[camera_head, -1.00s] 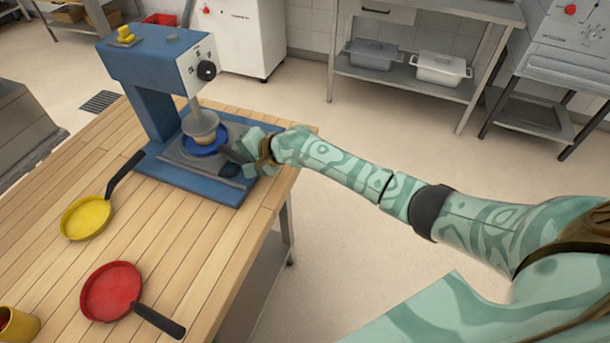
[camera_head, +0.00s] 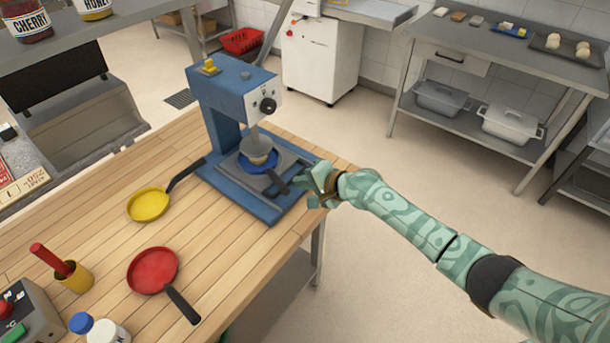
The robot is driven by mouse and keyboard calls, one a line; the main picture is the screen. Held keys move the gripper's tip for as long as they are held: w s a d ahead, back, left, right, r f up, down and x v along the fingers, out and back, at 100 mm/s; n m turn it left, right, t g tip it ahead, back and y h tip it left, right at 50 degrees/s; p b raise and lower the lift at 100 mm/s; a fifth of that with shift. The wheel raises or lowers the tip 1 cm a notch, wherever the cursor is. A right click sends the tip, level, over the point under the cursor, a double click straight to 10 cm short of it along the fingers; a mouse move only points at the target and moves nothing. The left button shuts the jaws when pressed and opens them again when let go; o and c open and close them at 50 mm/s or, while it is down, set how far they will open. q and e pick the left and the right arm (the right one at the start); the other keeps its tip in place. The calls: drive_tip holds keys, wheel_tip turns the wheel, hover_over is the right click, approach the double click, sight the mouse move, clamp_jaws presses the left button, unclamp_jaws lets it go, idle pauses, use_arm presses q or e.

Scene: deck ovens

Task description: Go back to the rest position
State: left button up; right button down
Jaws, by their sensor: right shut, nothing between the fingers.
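My right gripper (camera_head: 311,183) is shut and empty, at the right side of the blue press (camera_head: 225,95) on the wooden table (camera_head: 220,270). Its fingers point left toward the press, close to the dark handle (camera_head: 277,183) of the blue pan (camera_head: 259,165). I cannot tell if they touch anything. The blue pan sits on the press base, under the press head. My right arm (camera_head: 410,220) reaches in from the lower right. My left gripper is not in view.
A yellow pan (camera_head: 149,205), a red pan (camera_head: 153,270), a yellow cup (camera_head: 75,278) and a white bottle (camera_head: 105,331) stand on the table. A steel shelf table (camera_head: 480,55) stands at the back right. The floor right of the table is clear.

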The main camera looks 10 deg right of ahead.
drive_tip(key=s+f+n+g+h, duration=0.1)
drive_tip(key=s+f+n+h, duration=0.1)
drive_tip(key=s+n, duration=1)
drive_tip(key=s+d+r+n+g+h, duration=0.15)
drive_tip(key=s+d+r+h, duration=0.3)
drive_tip(key=s+d, duration=0.55)
drive_tip(key=s+d+r+n+t+h, duration=0.1)
drive_tip(key=s+d+r+n+h, duration=0.2)
drive_tip(key=s+d+h, duration=0.5)
drive_tip(key=s+a+f+g+y+b, duration=0.1)
drive_tip(key=s+f+g+y, duration=0.2)
drive_tip(key=f, duration=1.2)
drive_tip(key=s+a+f+g+y+b, duration=0.15)
drive_tip(key=s+f, duration=0.25)
drive_tip(key=f, duration=1.2)
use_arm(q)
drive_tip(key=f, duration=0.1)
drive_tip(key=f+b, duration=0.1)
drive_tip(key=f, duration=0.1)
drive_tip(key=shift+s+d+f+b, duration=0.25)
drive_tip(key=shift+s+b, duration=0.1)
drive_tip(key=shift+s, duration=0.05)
use_arm(e)
drive_tip(key=s+f+m+g+y, duration=0.2)
drive_tip(key=s+f+m, duration=0.1)
drive_tip(key=s+f, duration=1.3)
drive_tip(key=s, duration=0.3)
drive_tip(key=shift+s+d, duration=0.2)
drive_tip(key=shift+s, duration=0.05)
